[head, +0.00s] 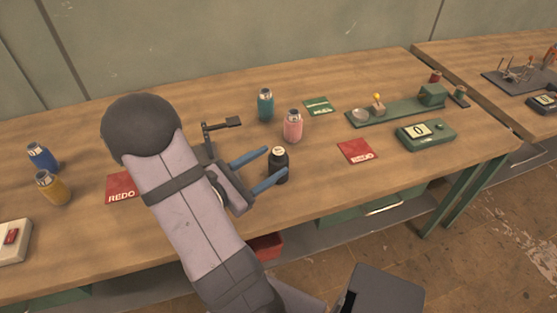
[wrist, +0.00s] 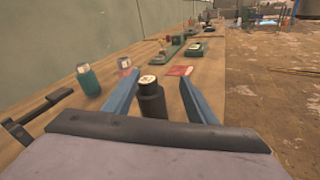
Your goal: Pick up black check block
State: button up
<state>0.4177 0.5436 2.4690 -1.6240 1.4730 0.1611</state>
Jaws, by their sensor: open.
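The black check block (head: 279,167) is a dark bottle-like cylinder with a pale top, standing upright on the wooden bench. In the wrist view the black check block (wrist: 152,98) stands between the two blue fingers, nearer the left one in the picture. My gripper (head: 268,166) is open, its fingers pointing right, with the block at the fingertips. In the wrist view my gripper (wrist: 160,82) shows a clear gap on the block's right side; I cannot tell whether either finger touches it.
A pink block (head: 293,126) and a teal block (head: 265,105) stand behind the black one. Red card (head: 357,151) and green scale (head: 426,134) lie to the right. Blue (head: 42,157) and yellow (head: 52,188) blocks stand at the left. The bench's front edge is close.

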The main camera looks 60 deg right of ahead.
aim_at(274, 156)
jog(key=d+n, duration=0.1)
jog(key=d+f+n+t+h, duration=0.1)
jog(key=n, duration=0.1)
jog(key=d+n+t+p, duration=0.1)
jog(key=shift+w+d+f+h, duration=0.1)
jog(key=shift+w+f+h, duration=0.1)
jog(key=shift+w+h, duration=0.1)
jog(key=shift+w+d+f+n+t, duration=0.15)
jog(key=shift+f+n+t, duration=0.1)
jog(key=shift+n, duration=0.15)
jog(key=shift+w+d+f+n+t, duration=0.1)
jog(key=shift+n+t, duration=0.15)
jog(key=shift+n, duration=0.15)
jog(key=s+d+p, duration=0.1)
jog(key=d+p, duration=0.2)
jog(key=d, duration=0.4)
jog(key=shift+s, duration=0.2)
jog(key=shift+d+r, duration=0.1)
grip_shut()
